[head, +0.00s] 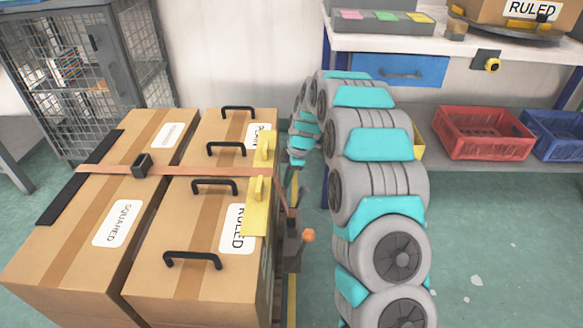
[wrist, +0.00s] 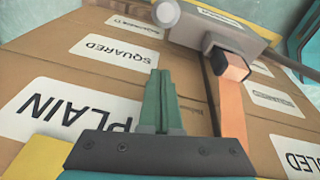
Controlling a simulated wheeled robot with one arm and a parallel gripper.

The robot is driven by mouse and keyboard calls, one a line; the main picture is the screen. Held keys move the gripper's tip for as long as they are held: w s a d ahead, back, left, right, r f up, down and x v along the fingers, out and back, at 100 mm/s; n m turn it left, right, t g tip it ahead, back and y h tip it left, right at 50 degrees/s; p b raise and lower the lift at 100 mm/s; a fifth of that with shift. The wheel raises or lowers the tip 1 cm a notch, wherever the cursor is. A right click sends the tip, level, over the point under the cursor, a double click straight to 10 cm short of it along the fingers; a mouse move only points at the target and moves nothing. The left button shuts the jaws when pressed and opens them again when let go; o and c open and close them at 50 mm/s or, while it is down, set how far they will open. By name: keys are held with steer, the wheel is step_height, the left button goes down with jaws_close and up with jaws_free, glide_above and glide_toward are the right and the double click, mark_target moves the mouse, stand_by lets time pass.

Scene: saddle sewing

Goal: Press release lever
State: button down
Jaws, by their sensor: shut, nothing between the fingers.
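A dark grey strap tensioner (head: 292,247) stands at the right side of the strapped boxes. A lever with an orange ball knob (head: 308,235) sticks out from it. In the wrist view a grey mechanism (wrist: 222,35) with a pale round knob (wrist: 166,13) shows at the top; I cannot tell if this knob is the same one. An orange strap (wrist: 233,110) runs from the mechanism; it also crosses the boxes in the head view (head: 190,171). My gripper (wrist: 160,76) is shut and empty, its green fingers apart from the mechanism. In the head view its fingertips are hard to make out.
Cardboard boxes (head: 75,215) with black handles and yellow brackets (head: 256,210) fill the left. A wire cage (head: 75,75) stands behind. A workbench (head: 450,45) with a blue drawer, a red crate (head: 480,132) and a blue crate (head: 555,135) are at right. The right floor is mostly clear.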

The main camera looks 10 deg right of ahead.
steer(key=shift+w+d+f+p, duration=0.1)
steer(key=shift+d+f+p, duration=0.2)
steer(key=shift+d+f, duration=1.35)
steer(key=shift+w+d+b, duration=0.1)
steer(key=shift+b, duration=0.3)
